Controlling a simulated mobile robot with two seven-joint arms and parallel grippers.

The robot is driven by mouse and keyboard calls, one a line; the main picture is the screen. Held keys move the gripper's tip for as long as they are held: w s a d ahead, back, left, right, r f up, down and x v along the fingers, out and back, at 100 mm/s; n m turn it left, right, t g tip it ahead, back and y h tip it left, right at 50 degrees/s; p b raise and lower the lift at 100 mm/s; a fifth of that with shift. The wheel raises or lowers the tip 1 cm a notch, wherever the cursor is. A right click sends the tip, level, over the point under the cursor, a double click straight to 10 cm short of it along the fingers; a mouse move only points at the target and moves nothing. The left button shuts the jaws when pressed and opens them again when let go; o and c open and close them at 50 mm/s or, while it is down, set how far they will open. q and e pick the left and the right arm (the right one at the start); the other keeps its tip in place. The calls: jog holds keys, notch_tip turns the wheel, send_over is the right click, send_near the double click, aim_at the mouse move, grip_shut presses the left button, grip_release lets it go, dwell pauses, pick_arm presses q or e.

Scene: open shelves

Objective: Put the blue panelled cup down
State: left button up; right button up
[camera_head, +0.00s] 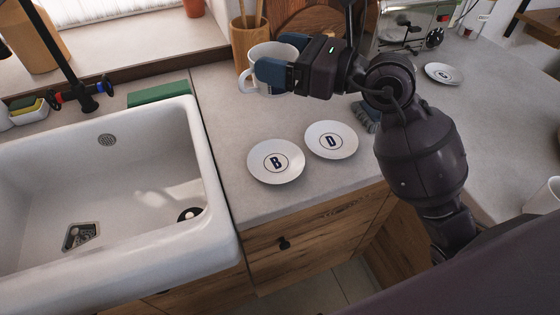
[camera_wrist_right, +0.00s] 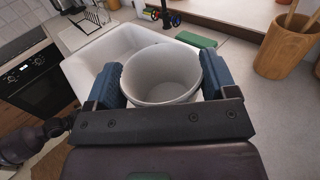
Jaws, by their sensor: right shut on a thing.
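A white cup (camera_head: 262,55) with a handle on its left is at the back of the counter, right of the sink. My right gripper (camera_head: 285,68) is shut on it, with one blue finger on each side. In the right wrist view the cup (camera_wrist_right: 161,75) stands open-topped and looks empty between the fingers. No blue panel can be told apart from the blue fingers. I cannot tell whether its base touches the counter. Two white saucers, marked B (camera_head: 275,162) and D (camera_head: 331,140), lie bare in front of the cup. My left gripper is out of view.
A white sink (camera_head: 222,215) is on the left, with a green block (camera_head: 158,94) behind it. A wooden utensil holder (camera_head: 240,42) stands close by the cup. A third saucer (camera_head: 444,74) lies at the far right. Another white cup (camera_head: 545,196) shows at the right edge.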

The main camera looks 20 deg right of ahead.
jog(key=shift+f, duration=0.3)
notch_tip(320, 180, down, 19)
jog(key=b, duration=0.6)
jog(key=shift+w, duration=0.15)
jog(key=shift+f, duration=0.25)
jog(key=shift+f+b, duration=0.2)
jog(key=shift+b, duration=0.1)
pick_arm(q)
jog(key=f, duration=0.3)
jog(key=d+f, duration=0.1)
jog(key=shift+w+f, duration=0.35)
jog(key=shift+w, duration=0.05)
pick_arm(e)
jog(key=o, duration=0.9)
jog(key=shift+o, duration=0.2)
